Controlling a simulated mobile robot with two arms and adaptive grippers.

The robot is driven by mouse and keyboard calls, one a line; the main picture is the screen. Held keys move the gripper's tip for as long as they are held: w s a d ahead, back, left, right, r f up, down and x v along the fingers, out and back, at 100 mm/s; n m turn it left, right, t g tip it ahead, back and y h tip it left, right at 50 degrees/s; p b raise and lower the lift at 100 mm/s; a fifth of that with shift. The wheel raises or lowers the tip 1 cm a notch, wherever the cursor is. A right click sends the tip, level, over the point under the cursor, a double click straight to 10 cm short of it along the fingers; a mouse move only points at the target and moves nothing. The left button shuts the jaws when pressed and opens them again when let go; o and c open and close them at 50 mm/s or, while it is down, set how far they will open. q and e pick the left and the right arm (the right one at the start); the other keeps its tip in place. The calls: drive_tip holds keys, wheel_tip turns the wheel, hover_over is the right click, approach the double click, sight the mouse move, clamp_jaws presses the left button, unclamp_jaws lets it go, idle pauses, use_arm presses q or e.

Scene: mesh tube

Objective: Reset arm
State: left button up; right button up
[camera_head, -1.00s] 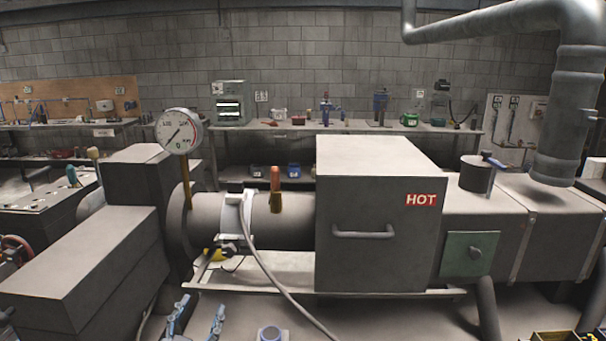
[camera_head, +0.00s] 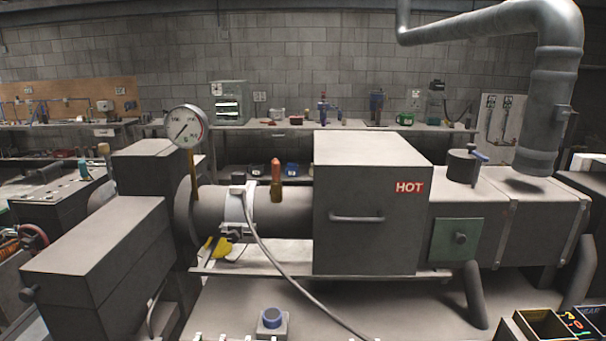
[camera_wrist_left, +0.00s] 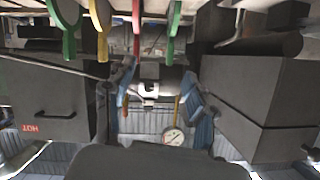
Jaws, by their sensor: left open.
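My left gripper (camera_wrist_left: 161,97) shows in the left wrist view as two blue fingers set wide apart. It is open, with nothing held between them. That view looks upside down, with the pressure gauge (camera_wrist_left: 173,137) beyond the fingers near the bottom. In the head view neither of my grippers shows. The grey machine there carries the same round white gauge (camera_head: 187,126), a clamped pipe (camera_head: 238,207) with a cable, and a large box marked HOT (camera_head: 365,235).
A block with a blue knob (camera_head: 271,319) stands on the surface in front. Open bins (camera_head: 546,322) are at the lower right. A thick duct (camera_head: 550,110) comes down at the right. Green, yellow and red items (camera_wrist_left: 137,22) line the top of the wrist view.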

use_arm(q)
drive_tip(key=s+f+g, duration=0.5)
drive_tip(key=s+f, duration=0.1)
drive_tip(key=s, duration=0.6)
drive_tip(key=s+f+g, duration=0.5)
drive_tip(key=s+f, duration=0.1)
drive_tip(key=s, duration=0.6)
wheel_tip(320, 180, down, 27)
drive_tip(key=s+g, duration=0.1)
drive_tip(key=s+a+f+g, duration=0.1)
drive_tip(key=s+a+f, duration=0.1)
drive_tip(key=s+f, duration=1.3)
drive_tip(key=shift+s+a+f+g, duration=0.15)
drive_tip(key=shift+s+f+g, duration=0.2)
drive_tip(key=shift+s, duration=0.55)
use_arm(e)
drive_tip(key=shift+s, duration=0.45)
